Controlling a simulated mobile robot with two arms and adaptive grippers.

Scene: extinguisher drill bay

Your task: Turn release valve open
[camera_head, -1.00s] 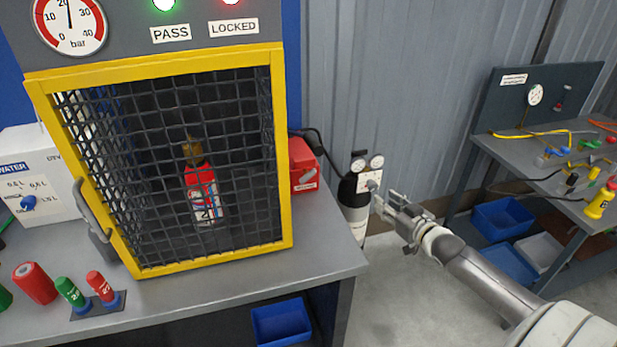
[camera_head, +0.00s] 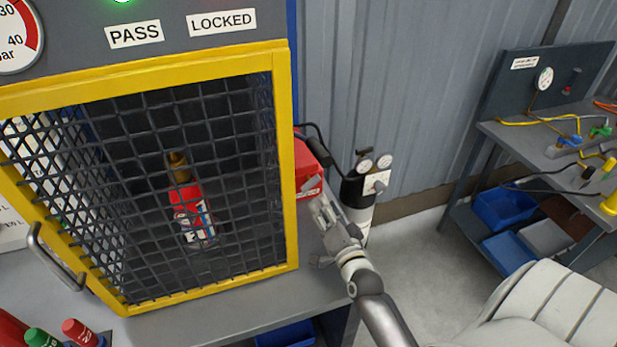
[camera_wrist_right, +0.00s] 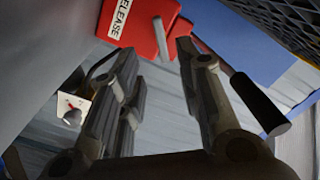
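In the right wrist view the red box (camera_wrist_right: 140,18) carries a RELEASE label, and the lever's black grip (camera_wrist_right: 258,103) slants down at the right, beyond the right finger. My right gripper (camera_head: 316,190) is in front of the box. Its fingers (camera_wrist_right: 160,65) are apart with nothing held between them; the gap faces the box's underside and a short grey pin. Contact with the lever cannot be told. My left gripper is out of view.
The yellow mesh cage (camera_head: 285,170) holds a red extinguisher (camera_head: 192,210) behind its door. A black cylinder with gauges (camera_head: 358,190) stands just right of my gripper. A side bench (camera_head: 540,150) with blue bins below is farther right.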

